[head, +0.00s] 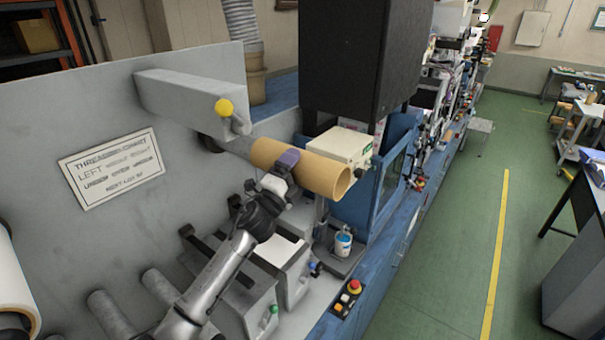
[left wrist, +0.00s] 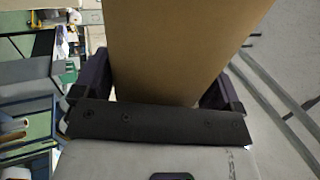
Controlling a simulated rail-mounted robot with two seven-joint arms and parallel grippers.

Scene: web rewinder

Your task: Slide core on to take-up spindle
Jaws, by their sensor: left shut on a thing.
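The core, a brown cardboard tube (head: 325,174), lies roughly level with its open near end facing right. My left gripper (head: 284,164) is shut across the core near its far half. In the left wrist view the core (left wrist: 185,48) fills the gap between the two dark fingers of my left gripper (left wrist: 165,88). The take-up spindle (head: 238,145), a grey shaft from the grey wall panel, lines up with the core's far end. The core hides its tip, so I cannot tell how far the core is around it. My right gripper is not in view.
A cream box (head: 340,146) stands close behind the core. A white roll (head: 14,285) is at left.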

